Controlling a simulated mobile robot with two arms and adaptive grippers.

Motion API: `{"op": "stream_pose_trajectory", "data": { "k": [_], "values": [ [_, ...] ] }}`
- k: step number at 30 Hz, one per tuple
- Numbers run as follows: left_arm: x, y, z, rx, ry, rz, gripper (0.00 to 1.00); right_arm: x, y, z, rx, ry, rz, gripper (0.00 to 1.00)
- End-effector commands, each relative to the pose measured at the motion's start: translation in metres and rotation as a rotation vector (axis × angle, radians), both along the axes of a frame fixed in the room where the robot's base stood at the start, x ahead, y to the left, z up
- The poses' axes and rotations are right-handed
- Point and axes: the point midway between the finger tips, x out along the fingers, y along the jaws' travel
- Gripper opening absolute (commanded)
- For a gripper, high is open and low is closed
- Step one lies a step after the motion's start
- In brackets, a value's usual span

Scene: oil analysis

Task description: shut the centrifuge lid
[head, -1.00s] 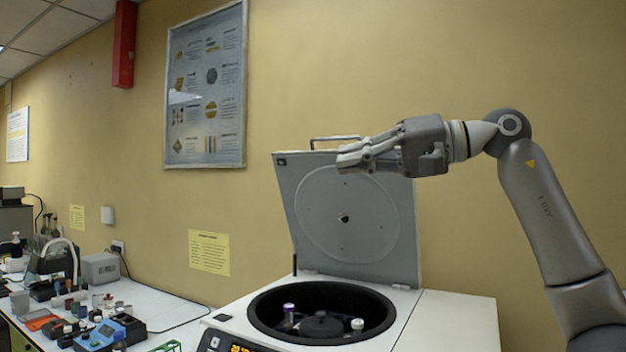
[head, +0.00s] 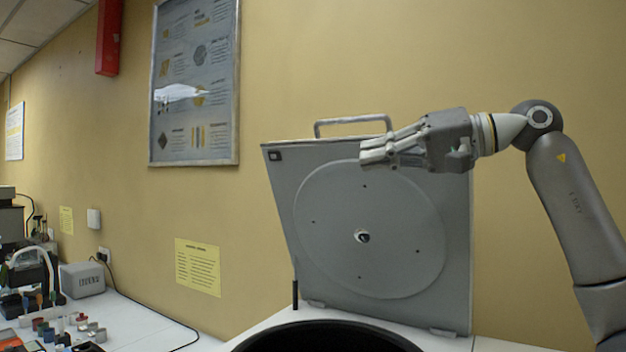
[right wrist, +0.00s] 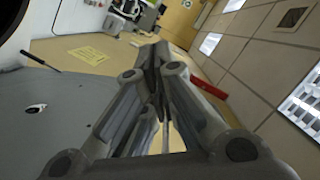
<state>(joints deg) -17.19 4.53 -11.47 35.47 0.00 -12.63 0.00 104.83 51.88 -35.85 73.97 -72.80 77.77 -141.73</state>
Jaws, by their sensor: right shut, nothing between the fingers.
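The centrifuge lid (head: 330,245) stands open, tilted up behind the bowl, with its grey inner face and round disc towards me. A bar handle (head: 352,123) runs along its top edge. The dark centrifuge bowl (head: 325,338) shows only at the bottom edge of the head view. My right gripper (head: 366,155) is shut and empty, in front of the lid's upper part, just below the handle; I cannot tell if it touches. In the right wrist view the shut fingers (right wrist: 155,60) point past the lid (right wrist: 50,115), which lies at the left. My left gripper is out of view.
A white bench (head: 150,322) runs along the wall at left, with a grey box (head: 82,280), cables and small lab items. A framed poster (head: 197,80) and a yellow notice (head: 198,267) are on the wall. The space left of the lid is free.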

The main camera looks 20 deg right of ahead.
Motion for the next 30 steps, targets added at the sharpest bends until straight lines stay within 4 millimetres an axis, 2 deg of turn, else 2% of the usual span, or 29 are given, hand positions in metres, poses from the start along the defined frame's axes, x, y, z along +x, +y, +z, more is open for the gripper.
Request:
{"op": "stream_pose_trajectory", "data": {
  "k": [4, 8, 18, 24, 30],
  "values": [
    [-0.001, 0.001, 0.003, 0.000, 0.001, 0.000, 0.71, 0.005, 0.006, 0.000, -0.001, 0.001, 0.002, 0.00],
    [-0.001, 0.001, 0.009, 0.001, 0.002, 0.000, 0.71, 0.017, 0.020, -0.003, -0.003, 0.003, 0.002, 0.00],
    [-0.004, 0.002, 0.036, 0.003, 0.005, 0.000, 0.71, 0.065, 0.075, -0.012, -0.001, 0.003, 0.004, 0.00],
    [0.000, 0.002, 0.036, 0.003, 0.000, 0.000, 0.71, 0.056, 0.087, -0.030, -0.002, 0.001, 0.000, 0.00],
    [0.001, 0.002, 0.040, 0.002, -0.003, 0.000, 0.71, 0.049, 0.095, -0.038, -0.002, 0.000, -0.001, 0.00]
  ]
}}
